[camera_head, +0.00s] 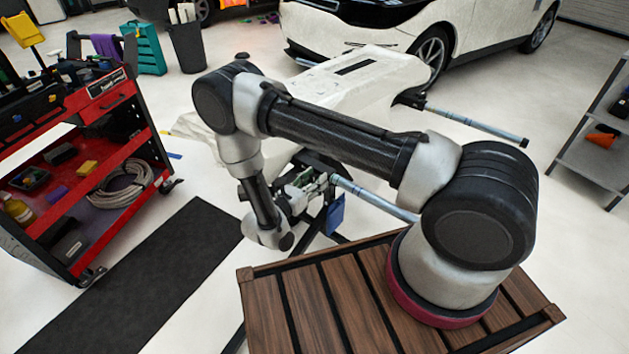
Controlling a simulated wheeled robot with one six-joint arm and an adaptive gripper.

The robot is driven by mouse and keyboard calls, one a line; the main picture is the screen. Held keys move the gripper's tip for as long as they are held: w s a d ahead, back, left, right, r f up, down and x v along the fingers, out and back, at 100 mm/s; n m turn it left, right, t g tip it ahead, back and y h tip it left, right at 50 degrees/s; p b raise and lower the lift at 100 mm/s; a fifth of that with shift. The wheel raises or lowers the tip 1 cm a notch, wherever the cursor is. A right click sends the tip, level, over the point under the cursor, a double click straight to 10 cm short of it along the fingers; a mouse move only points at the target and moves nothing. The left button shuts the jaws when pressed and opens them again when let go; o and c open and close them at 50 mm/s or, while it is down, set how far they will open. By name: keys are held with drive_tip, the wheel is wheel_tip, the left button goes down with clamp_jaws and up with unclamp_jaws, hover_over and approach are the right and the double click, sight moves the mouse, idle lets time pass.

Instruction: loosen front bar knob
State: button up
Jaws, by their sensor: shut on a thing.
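My gripper (316,186) is small in the head view, beyond my wrist and close to the left end of the front bar. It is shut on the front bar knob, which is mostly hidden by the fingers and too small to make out. The front bar (372,196) is a pale blue-grey tube that slopes down to the right from the stand, with its far end behind my arm. The dark stand frame (322,163) holds it under a white vehicle panel (375,72).
A second bar (478,124) sticks out at the right of the panel. A blue piece (336,212) hangs under the front bar. A red tool cart (92,170) stands at the left, a grey shelf (590,155) at the right. A black mat (150,280) lies on open floor.

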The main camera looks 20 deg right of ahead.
drive_tip(key=n, duration=0.4)
drive_tip(key=shift+n, duration=0.3)
drive_tip(key=n, duration=0.4)
drive_tip(key=shift+w+n, duration=0.1)
drive_tip(key=shift+n, duration=0.2)
drive_tip(key=n, duration=0.4)
drive_tip(key=shift+f+n, duration=0.1)
drive_tip(key=shift+n, duration=0.2)
drive_tip(key=n, duration=0.3)
drive_tip(key=shift+a+n, duration=0.1)
drive_tip(key=shift+n, duration=0.2)
drive_tip(key=n, duration=0.4)
drive_tip(key=shift+f, duration=0.15)
drive_tip(key=n, duration=0.8)
drive_tip(key=shift+f+n, duration=0.1)
drive_tip(key=shift+n, duration=2.1)
